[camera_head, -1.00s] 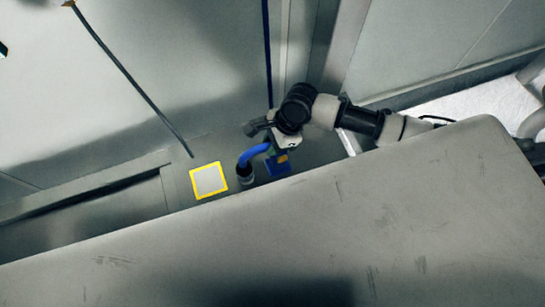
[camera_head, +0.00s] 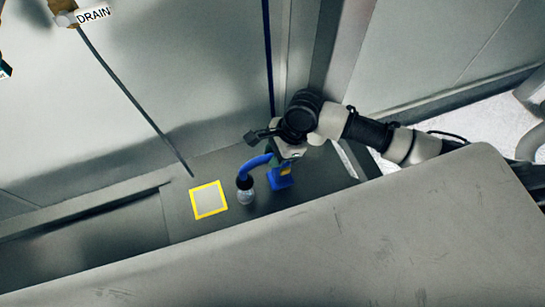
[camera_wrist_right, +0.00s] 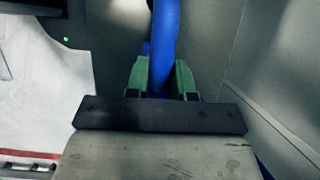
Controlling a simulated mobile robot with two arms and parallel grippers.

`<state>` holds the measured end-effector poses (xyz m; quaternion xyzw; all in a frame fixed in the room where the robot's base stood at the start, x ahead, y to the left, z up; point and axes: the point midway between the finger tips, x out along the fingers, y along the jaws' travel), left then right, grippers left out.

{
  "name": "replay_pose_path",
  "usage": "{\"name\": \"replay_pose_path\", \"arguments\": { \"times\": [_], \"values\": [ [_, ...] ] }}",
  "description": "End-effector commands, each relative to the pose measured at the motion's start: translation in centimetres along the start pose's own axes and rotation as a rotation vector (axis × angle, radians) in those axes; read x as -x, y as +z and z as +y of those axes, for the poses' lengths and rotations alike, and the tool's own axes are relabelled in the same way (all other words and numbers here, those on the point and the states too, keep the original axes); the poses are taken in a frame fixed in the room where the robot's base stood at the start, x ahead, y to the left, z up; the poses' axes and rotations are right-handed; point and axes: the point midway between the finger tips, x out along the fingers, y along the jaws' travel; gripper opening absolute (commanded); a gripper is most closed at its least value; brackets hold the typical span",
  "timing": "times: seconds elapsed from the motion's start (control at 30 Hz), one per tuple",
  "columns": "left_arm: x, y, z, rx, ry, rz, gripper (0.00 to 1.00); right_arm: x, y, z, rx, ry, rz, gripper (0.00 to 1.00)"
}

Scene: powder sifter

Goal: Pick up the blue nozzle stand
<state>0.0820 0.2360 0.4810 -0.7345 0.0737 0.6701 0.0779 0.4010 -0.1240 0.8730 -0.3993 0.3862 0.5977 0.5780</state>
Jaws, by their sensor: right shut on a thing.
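The blue nozzle stand (camera_head: 282,180) shows in the head view as a blue base, right of centre, under my right gripper (camera_head: 285,160). A curved blue tube (camera_head: 258,161) runs left and down from the gripper to a clear, dark-collared nozzle end (camera_head: 245,190). In the right wrist view, the green fingers of my right gripper (camera_wrist_right: 162,80) lie on either side of the upright blue tube (camera_wrist_right: 165,45), shut on the stand. I cannot tell whether the base touches the dark surface. My left gripper is not in view.
A yellow-bordered square (camera_head: 208,200) lies on the dark surface (camera_head: 300,200) left of the nozzle end. A large grey panel (camera_head: 400,240) fills the lower right foreground. Metal walls stand behind. A DRAIN label (camera_head: 94,15) hangs at the upper left.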

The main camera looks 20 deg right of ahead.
Motion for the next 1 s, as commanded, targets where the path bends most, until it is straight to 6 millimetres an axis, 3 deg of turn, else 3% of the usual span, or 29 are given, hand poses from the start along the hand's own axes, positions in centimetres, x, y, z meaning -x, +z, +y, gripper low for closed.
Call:
{"name": "replay_pose_path", "arguments": {
  "times": [0.27, 0.7, 0.87, 1.0],
  "values": [
    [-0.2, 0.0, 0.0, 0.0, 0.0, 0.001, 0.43, 2.9, -2.2, 0.8, -0.001, -0.001, 0.001, 0.0],
    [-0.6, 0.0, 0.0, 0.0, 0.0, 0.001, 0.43, 9.3, -6.8, 2.5, 0.0, -0.001, 0.001, 0.0],
    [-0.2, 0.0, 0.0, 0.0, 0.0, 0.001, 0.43, 9.5, -6.9, 2.3, -0.003, -0.001, -0.005, 0.0],
    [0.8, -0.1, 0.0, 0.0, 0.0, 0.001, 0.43, 7.8, -6.0, 1.5, -0.015, -0.004, -0.015, 0.0]
  ]
}}
